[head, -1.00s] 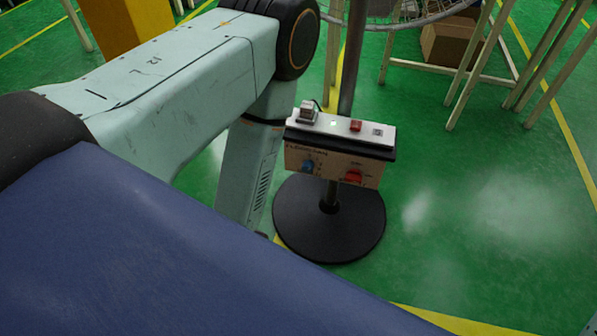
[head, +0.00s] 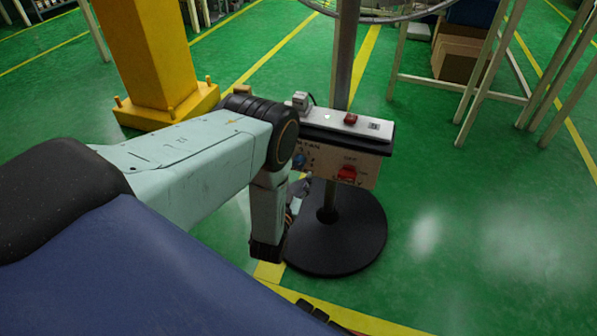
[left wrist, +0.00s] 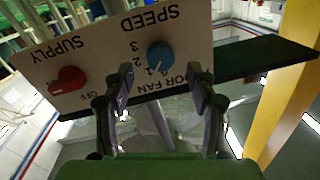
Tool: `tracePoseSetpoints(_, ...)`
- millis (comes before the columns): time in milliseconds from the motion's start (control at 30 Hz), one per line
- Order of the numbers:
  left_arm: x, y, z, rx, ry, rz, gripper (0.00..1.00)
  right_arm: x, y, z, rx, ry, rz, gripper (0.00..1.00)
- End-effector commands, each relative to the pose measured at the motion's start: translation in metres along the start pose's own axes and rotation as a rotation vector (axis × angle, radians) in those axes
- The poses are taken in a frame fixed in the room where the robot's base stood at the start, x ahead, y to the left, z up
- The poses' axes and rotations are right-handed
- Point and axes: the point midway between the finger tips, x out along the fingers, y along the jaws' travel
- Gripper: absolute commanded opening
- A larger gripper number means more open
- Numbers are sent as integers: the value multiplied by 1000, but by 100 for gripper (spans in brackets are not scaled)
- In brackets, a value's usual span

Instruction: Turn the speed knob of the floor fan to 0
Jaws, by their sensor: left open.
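The floor fan's control box (head: 325,160) is on the pole above a round black base (head: 350,240). Its blue speed knob (head: 299,160) shows at the left of the front panel, close to my arm. In the left wrist view the panel appears upside down, with the blue knob (left wrist: 160,54) beside the numbers 3, 2, 1 and SPEED lettering. I cannot read its setting surely. My left gripper (left wrist: 161,82) is open and empty, its fingers to either side below the knob in that view, apart from it. In the head view the gripper (head: 297,190) is partly hidden by my wrist.
A red supply knob (left wrist: 68,80) is on the same panel, with a red switch (head: 350,118) on the box's top. A yellow column (head: 150,55) stands behind left. Cardboard boxes (head: 457,58) sit under a table frame behind right. Green floor at right is clear.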

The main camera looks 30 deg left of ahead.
Motion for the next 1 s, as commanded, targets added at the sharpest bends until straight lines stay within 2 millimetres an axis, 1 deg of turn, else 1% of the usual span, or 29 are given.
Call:
tracePoseSetpoints(33, 8, 0, 2, -1, 2, -2, 57, 6, 0, 0, 0, 0, 0, 40)
tracePoseSetpoints(100, 18, -1, 2, 0, 2, -2, 57, 10, 0, 0, 0, 0, 0, 40)
tracePoseSetpoints(300, 34, 0, 1, 0, -1, 0, 57, 15, 0, 0, 0, 0, 0, 40)
tracePoseSetpoints(600, 36, 2, 0, 0, -2, 1, 57, 15, 0, 0, 0, 0, 0, 40)
tracePoseSetpoints(667, 35, 3, 0, 0, -2, 1, 53, 15, 0, 0, 0, 0, 0, 40)
tracePoseSetpoints(1000, 35, 3, 0, 0, -3, 1, 24, 15, 0, 0, 0, 0, 0, 40)
